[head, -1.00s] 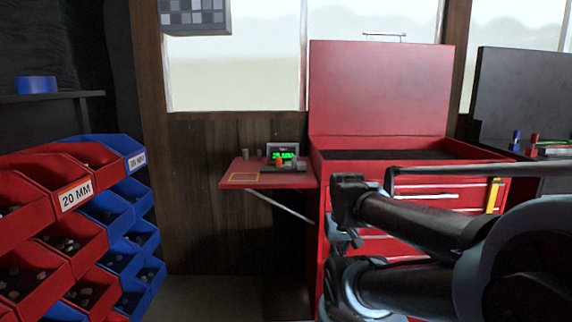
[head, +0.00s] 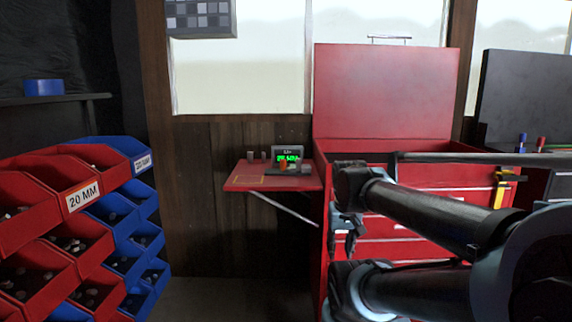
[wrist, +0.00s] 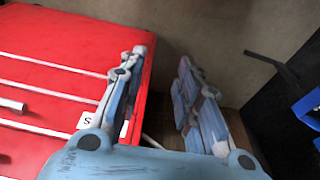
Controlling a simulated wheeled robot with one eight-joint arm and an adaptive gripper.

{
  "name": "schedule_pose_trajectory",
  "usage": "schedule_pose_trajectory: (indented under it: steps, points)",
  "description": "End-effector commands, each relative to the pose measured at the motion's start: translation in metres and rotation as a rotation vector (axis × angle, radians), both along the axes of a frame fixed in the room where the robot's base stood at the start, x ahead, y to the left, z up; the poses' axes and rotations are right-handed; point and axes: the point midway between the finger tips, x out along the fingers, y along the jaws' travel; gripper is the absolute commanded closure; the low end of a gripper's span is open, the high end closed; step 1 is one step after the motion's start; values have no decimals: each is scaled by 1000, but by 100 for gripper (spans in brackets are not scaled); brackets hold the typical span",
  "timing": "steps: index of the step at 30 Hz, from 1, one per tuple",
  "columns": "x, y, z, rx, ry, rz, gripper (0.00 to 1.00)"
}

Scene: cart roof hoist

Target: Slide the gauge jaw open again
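The gauge (head: 288,155) is a small grey unit with a lit green display. It stands on a red fold-out shelf (head: 240,183) at the left side of the red tool cabinet. A small orange-red part (head: 283,166) shows in front of the display. The jaw and its opening are too small to make out. My gripper (head: 346,238) hangs in front of the cabinet, lower right of the shelf and apart from the gauge. In the wrist view my gripper (wrist: 163,65) has its two fingers spread, with nothing between them. The gauge is not visible there.
Red bins (head: 75,240) and blue bins (head: 150,240) of small parts stand at left. The red cabinet (head: 385,90) has its lid up. A strut (head: 285,208) braces the shelf. Small grey cylinders (head: 257,156) stand on it. Floor between bins and cabinet is clear.

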Motion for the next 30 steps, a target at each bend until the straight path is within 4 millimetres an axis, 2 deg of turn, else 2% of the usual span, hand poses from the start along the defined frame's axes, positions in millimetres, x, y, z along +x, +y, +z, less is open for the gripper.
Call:
schedule_pose_trajectory:
  steps: [1,6,15,23,30]
  points:
    - [14,2,18,-4,-4,-5,69]
    - [62,10,74,-15,-23,-47,69]
    - [151,36,162,-27,-61,-119,69]
    - [231,73,226,-32,-100,-179,69]
    - [303,119,275,-28,-143,-232,69]
